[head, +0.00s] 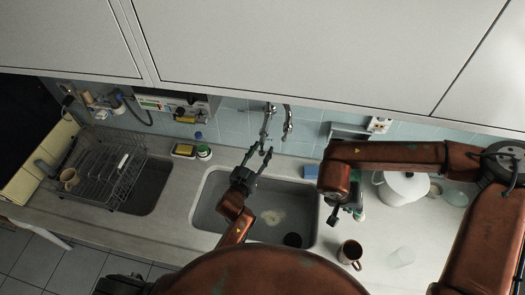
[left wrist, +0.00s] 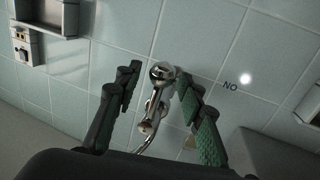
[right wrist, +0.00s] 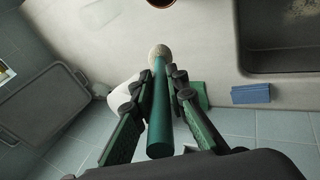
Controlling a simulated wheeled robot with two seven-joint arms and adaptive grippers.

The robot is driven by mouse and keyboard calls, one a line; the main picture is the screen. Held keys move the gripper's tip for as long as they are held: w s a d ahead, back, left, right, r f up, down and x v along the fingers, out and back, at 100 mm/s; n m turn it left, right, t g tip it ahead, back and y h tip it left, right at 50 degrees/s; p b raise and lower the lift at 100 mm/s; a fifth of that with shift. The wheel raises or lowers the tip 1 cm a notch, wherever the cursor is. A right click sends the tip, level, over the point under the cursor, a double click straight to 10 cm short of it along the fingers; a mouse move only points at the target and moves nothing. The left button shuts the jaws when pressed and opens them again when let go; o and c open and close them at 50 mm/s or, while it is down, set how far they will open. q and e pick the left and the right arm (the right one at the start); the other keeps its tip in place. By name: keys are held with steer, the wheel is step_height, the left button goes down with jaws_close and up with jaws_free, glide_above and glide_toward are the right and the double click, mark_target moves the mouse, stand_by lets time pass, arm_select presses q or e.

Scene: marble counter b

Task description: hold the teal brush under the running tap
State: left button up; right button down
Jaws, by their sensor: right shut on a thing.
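The teal brush (right wrist: 160,118) is held between the fingers of my right gripper (right wrist: 158,82), its pale round head pointing away from the wrist. The chrome tap (head: 267,122) is on the tiled back wall. My left gripper (head: 258,154) is open just in front of it. In the left wrist view the tap (left wrist: 160,75) shows between the spread fingers. A pale patch lies on the sink floor; I cannot tell whether water runs.
A wire dish rack (head: 112,165) stands at the left. Cabinets (head: 300,55) overhang the back.

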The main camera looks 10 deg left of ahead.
arm_select(q)
steer(key=shift+s+r, duration=0.1)
steer(key=shift+s, duration=0.1)
steer(key=shift+c, duration=1.1)
steer(key=shift+w, duration=0.1)
jaws_close()
